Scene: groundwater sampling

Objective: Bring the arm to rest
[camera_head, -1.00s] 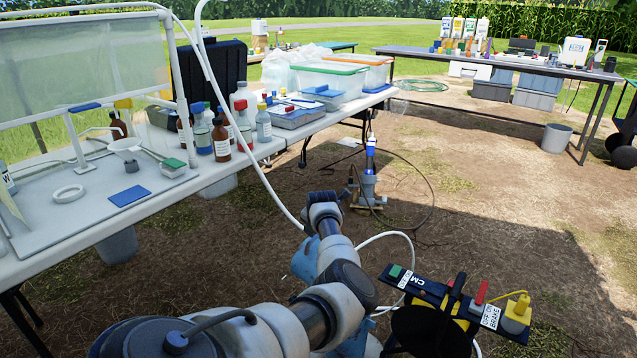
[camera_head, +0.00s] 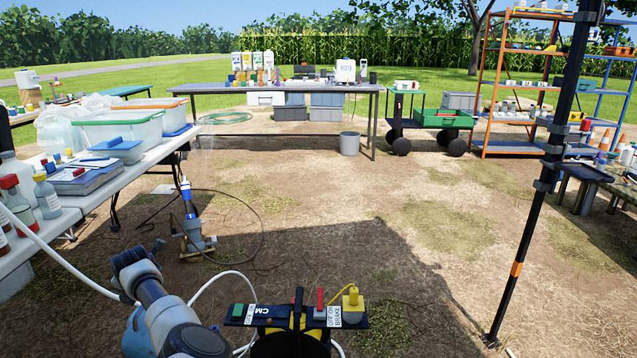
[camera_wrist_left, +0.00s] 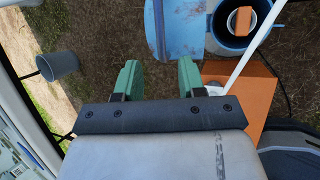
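My left gripper shows in the left wrist view (camera_wrist_left: 158,72), with two green fingers standing apart and bare ground between them. It is open and empty. In the head view my left arm comes in from the lower left and bends over the dirt, beside the white table; its gripper cannot be made out there. My right arm and gripper are in no view.
A white table (camera_head: 95,205) with bottles and bins stands left. A pump-like device (camera_head: 193,235) with cables is on the ground ahead. A control panel (camera_head: 297,315) is at the bottom. A black pole (camera_head: 530,230) stands right. Open dirt lies between.

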